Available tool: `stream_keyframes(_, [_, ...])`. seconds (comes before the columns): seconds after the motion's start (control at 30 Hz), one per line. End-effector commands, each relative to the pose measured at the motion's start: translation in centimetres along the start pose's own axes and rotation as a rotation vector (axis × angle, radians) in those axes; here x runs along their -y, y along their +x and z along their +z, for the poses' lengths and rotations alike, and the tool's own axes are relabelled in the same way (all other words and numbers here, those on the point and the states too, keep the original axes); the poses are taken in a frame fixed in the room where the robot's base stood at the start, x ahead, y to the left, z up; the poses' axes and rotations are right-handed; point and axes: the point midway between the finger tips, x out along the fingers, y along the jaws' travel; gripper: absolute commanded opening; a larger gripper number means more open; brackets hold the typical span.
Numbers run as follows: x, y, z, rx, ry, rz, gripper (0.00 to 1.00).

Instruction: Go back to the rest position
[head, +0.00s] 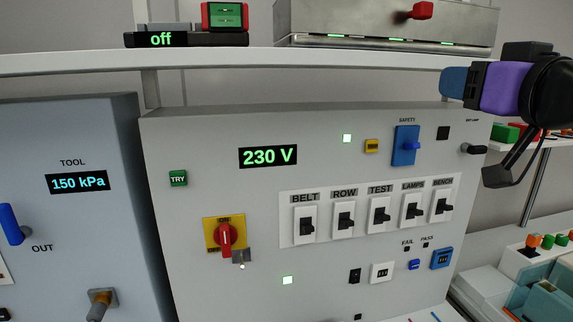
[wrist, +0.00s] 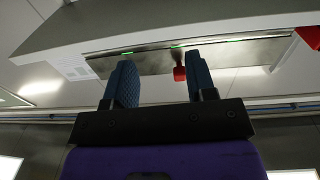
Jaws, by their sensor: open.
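My gripper (wrist: 160,85) shows in the wrist view with its two blue fingers spread apart and nothing between them. In the head view my gripper (head: 453,82) is at the upper right, in front of the top right corner of the grey electrical cabinet (head: 210,140). Its fingers point left in the picture, just below the shelf. In the wrist view the underside of the shelf and a metal box with a red knob (wrist: 179,74) lie beyond the fingers. I see no contact with anything.
The cabinet front carries a row of breakers (head: 378,214), a red rotary switch (head: 226,237) and a blue safety switch (head: 405,146). A white shelf (head: 270,58) runs above, bearing a metal box (head: 375,24). A blue-grey tool cabinet (head: 70,230) stands left. Coloured items sit at right.

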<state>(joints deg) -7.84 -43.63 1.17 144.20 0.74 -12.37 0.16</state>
Motion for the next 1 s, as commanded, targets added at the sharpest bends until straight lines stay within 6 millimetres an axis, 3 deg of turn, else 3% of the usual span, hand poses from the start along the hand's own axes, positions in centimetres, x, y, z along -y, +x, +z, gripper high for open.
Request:
stream_keyframes(0.27, [-2.1, -2.4, 8.9, 0.51, 0.017, 0.069, 0.51])
stream_keyframes(0.5, [-3.2, -7.2, 14.6, 0.914, 0.055, 0.116, 0.51])
stream_keyframes(0.7, [-3.4, -10.1, 16.4, 1.103, 0.078, 0.133, 0.51])
stream_keyframes(1.0, [-3.4, -10.7, 16.7, 1.135, 0.083, 0.136, 0.51])
